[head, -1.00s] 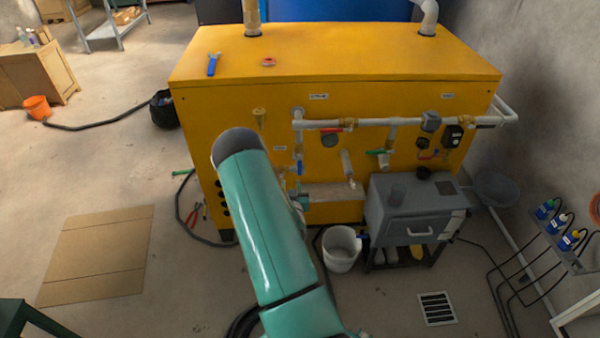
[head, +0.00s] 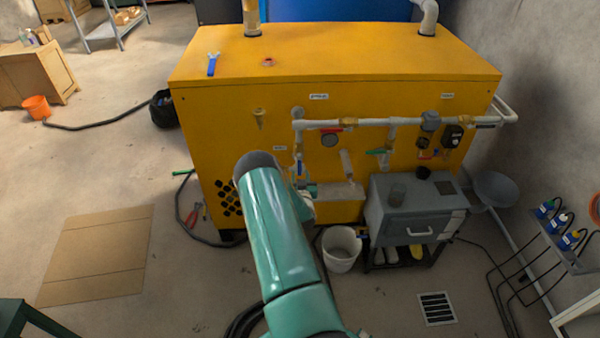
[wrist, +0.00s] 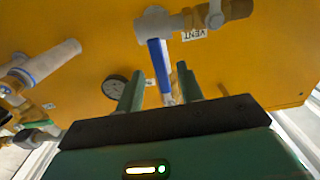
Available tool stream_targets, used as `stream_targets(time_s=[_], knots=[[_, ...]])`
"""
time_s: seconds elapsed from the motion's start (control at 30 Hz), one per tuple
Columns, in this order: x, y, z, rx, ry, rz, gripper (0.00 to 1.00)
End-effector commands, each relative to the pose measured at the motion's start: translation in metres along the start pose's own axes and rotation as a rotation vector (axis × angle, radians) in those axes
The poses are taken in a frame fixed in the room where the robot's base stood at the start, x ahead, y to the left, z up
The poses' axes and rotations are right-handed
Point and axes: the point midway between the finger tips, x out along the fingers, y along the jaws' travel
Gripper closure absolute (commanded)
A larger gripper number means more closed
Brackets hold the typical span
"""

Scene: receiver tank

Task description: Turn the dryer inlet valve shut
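A valve with a blue lever (head: 299,169) hangs on the vertical pipe at the left of the yellow cabinet's front. In the wrist view the blue lever (wrist: 158,58) stands between the two green fingers of my gripper (wrist: 160,75). The fingers are open, with a gap on each side of the lever. In the head view my forearm hides most of the gripper. A red-lever valve (head: 332,130) sits on the horizontal pipe, and a green-lever valve (head: 377,151) is to its right. I cannot read which label names the dryer inlet.
The yellow cabinet (head: 230,110) carries white pipes and a gauge (head: 329,140). A grey box unit (head: 405,215) and white bucket (head: 341,250) stand before it. In the wrist view, a VENT label (wrist: 194,34) and a pale pipe (wrist: 45,62) are near the gripper.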

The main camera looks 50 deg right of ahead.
Motion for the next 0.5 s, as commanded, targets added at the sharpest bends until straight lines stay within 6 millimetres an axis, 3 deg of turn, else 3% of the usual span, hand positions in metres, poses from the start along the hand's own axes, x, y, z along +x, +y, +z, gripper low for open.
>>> stream_targets(time_s=[0.2,0.5], knots=[[0.021,0.0,0.001,0.0,0.0,0.0,0.63],[0.023,0.0,0.0,0.0,-0.001,0.0,0.65]])
